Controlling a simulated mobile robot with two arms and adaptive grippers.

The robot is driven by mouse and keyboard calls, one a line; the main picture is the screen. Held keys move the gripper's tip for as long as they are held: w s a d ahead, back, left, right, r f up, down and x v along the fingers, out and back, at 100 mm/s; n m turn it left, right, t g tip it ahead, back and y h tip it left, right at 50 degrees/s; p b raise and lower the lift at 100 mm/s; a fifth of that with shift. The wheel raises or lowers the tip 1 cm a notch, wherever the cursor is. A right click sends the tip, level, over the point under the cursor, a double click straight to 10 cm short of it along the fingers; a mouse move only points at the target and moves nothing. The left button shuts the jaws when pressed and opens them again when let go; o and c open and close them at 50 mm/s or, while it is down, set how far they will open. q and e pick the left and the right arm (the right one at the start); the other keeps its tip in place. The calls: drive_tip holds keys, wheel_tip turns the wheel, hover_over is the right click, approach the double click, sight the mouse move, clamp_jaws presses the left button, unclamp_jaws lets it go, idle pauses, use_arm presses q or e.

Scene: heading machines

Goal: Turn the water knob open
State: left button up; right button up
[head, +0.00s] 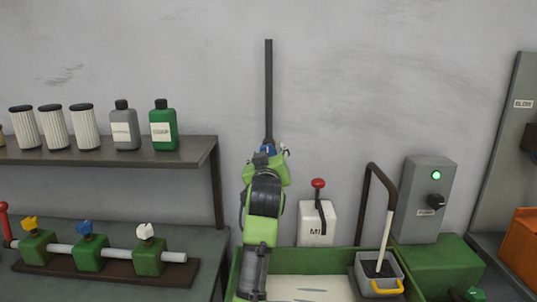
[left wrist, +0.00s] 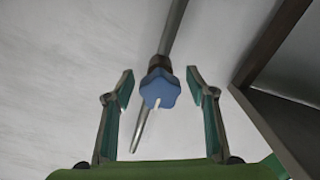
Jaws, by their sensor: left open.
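The blue star-shaped water knob (left wrist: 160,88) with a white pointer mark sits on a brown fitting of a grey pipe (left wrist: 175,40) on the wall. In the head view the pipe (head: 268,95) runs up the wall and the knob (head: 268,150) shows only as a bit of blue behind my arm. My left gripper (left wrist: 161,80) is open, with one finger on each side of the knob and visible gaps between. In the head view this gripper (head: 270,152) is at the pipe's lower end. My right gripper cannot be made out.
A shelf (head: 110,155) with filters and bottles is left of my arm, above a row of three valves (head: 90,253). A green tray (head: 320,262) lies below. A white box with a red lever (head: 318,218) and a grey switch box (head: 425,200) are on the right.

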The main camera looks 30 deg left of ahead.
use_arm(q)
drive_tip(key=shift+d, duration=0.1)
drive_tip(key=c, duration=1.1)
drive_tip(key=shift+r+m+p, duration=0.15)
drive_tip(key=shift+m+p, duration=0.45)
drive_tip(key=shift+p, duration=0.05)
drive_tip(key=shift+m+p, duration=0.7)
drive_tip(key=m+p, duration=0.2)
drive_tip(key=shift+s+r+m, duration=0.1)
drive_tip(key=shift+m, duration=0.3)
drive_tip(key=m+p, duration=0.1)
drive_tip(key=p, duration=0.1)
drive_tip(key=m+p, duration=0.1)
drive_tip(key=m, duration=0.1)
drive_tip(key=shift+a+m+p, duration=0.25)
drive_tip(key=shift+m+p, duration=0.05)
drive_tip(key=shift+p, duration=0.05)
drive_tip(key=m+p, duration=0.5)
drive_tip(key=m, duration=0.1)
drive_tip(key=shift+s+a+r, duration=0.1)
drive_tip(key=shift+r, duration=0.05)
drive_tip(key=shift+m+p, duration=0.7)
drive_tip(key=shift+m, duration=0.8)
use_arm(e)
wheel_tip(320, 180, up, 15)
drive_tip(key=shift+w, duration=0.3)
drive_tip(key=shift+r, duration=0.15)
